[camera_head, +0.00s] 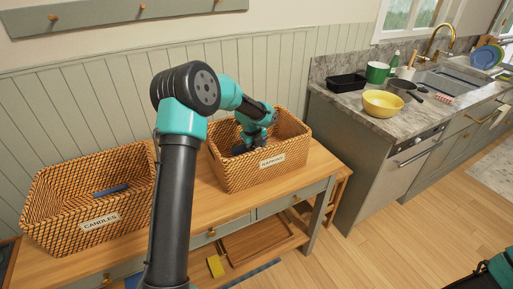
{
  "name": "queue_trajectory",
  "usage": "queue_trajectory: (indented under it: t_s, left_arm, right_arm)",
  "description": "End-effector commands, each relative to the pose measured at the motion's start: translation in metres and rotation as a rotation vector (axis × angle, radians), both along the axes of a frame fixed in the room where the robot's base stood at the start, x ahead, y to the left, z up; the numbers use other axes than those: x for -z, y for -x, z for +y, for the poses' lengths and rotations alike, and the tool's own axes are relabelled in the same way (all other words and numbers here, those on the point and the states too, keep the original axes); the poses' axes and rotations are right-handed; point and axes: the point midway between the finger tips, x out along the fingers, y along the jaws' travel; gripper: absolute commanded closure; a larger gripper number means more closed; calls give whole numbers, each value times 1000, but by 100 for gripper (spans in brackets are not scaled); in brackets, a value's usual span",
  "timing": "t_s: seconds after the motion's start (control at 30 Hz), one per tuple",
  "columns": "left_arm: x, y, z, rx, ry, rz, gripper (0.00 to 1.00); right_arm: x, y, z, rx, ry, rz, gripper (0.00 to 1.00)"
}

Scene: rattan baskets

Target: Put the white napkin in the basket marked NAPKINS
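The basket marked NAPKINS (285,174) is a rattan basket with a white label, standing on the right part of the wooden sideboard. My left arm comes up from the bottom edge and reaches over to this basket. My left gripper (241,148) is down inside the basket's left part, below the rim level. It is small and dark, and I cannot tell whether its fingers are open or shut. No white napkin shows; the basket floor is largely hidden by the front wall and the arm. Only a dark and teal piece of my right arm shows at the bottom right corner; its gripper is out of view.
A rattan basket marked CANDLES (60,226) stands at the left with a blue item (111,190) inside. A wooden tray (258,240) and a yellow item (215,266) sit below the tabletop. A marble counter with a yellow bowl (382,103) stands at the right.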

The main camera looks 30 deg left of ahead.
Motion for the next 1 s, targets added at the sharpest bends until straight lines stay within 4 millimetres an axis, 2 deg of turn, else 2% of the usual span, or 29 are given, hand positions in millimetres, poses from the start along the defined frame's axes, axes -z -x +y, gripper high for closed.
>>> queue_trajectory:
  t_s: [0.13,0.17,0.4,0.77,1.0]
  left_arm:
    - [4,0,0,0,-1,1,98]
    - [4,0,0,0,0,0,57]
    - [4,0,0,0,0,0,34]
    - [0,0,0,0,0,0,32]
    - [-26,3,2,1,-1,-3,32]
  right_arm:
    - [0,0,0,0,0,0,57]
    - [0,0,0,0,0,0,57]
    - [0,0,0,0,0,0,57]
    - [0,0,0,0,0,0,57]
    - [0,0,0,0,0,0,57]
